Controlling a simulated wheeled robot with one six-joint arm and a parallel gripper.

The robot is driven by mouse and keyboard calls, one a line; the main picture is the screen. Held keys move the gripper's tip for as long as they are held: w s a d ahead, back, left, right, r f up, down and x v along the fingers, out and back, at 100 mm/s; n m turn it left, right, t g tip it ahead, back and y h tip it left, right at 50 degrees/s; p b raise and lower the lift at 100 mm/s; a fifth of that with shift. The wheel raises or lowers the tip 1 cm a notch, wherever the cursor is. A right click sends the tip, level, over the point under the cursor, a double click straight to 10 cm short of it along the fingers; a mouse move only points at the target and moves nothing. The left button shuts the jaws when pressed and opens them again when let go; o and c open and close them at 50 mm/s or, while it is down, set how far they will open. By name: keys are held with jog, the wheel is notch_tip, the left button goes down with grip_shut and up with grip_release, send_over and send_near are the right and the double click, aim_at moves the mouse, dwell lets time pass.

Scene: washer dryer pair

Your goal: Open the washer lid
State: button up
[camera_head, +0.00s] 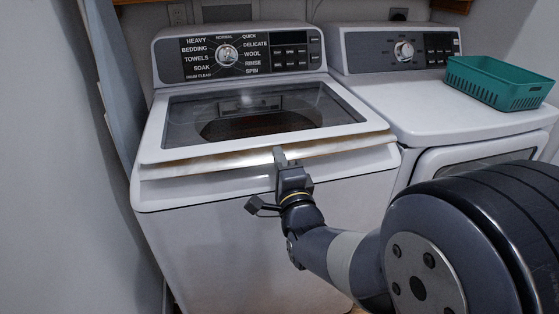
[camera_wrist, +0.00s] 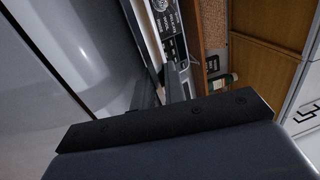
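The white washer (camera_head: 250,240) stands at the left in the head view, with a dark control panel at its back. Its lid (camera_head: 180,152) has a dark glass window and a pale, brownish front edge. The lid lies nearly flat, and its front edge appears slightly raised above the body. My gripper (camera_head: 280,157) is at the middle of this front edge, with one finger showing over the edge. In the wrist view, the fingers of my gripper (camera_wrist: 164,88) are apart at the end of the lid edge (camera_wrist: 147,38). Whether they clamp it is unclear.
A white dryer (camera_head: 440,110) stands close to the washer's right, with a teal basket (camera_head: 498,82) on top. A blue-grey board (camera_head: 108,75) leans along the wall at left. My arm crosses the lower right of the head view.

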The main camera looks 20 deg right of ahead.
grip_shut()
jog(key=shift+r, duration=0.1)
